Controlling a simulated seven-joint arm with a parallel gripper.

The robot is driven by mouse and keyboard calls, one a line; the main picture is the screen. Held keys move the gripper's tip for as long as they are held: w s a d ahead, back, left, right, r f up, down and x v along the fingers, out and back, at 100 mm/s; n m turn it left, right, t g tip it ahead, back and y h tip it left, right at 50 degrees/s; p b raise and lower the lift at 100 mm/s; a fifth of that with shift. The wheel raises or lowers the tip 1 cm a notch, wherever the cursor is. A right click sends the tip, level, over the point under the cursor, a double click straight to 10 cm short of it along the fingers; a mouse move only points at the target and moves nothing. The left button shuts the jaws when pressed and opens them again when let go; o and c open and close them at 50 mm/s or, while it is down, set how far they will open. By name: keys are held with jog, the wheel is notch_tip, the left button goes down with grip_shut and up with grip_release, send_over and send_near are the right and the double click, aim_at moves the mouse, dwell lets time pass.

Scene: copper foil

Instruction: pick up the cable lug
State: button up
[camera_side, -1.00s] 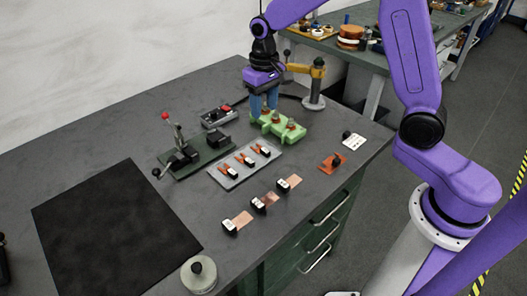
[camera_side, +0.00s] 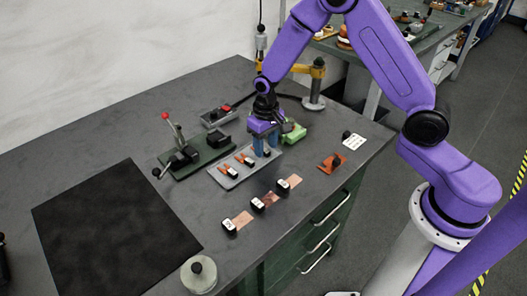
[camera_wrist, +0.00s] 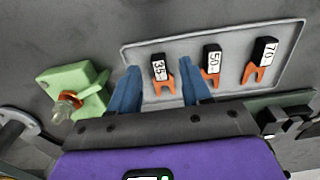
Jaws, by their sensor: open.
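A grey tray (camera_side: 225,182) holds fork-shaped orange lugs with black, white-labelled blocks. In the wrist view the tray (camera_wrist: 135,53) holds three in a row: the lug marked 35 (camera_wrist: 158,68), the one marked 50 (camera_wrist: 211,60) and the one marked 70 (camera_wrist: 262,58). My gripper (camera_side: 266,150) is over the right end of the tray in the side view, hiding one lug there. In the wrist view my open gripper (camera_wrist: 160,82) has its blue fingers on either side of the 35 lug, with nothing clasped. Its height above the lug is unclear.
A green block (camera_side: 296,133) stands close beside my gripper; it also shows in the wrist view (camera_wrist: 68,88). A dark green base with a red-knobbed lever (camera_side: 188,158) is behind the tray. Copper strips with labelled black blocks (camera_side: 262,203) lie in front. A black mat (camera_side: 115,230) is at left.

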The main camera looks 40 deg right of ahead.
jog(key=shift+f, duration=0.55)
grip_shut()
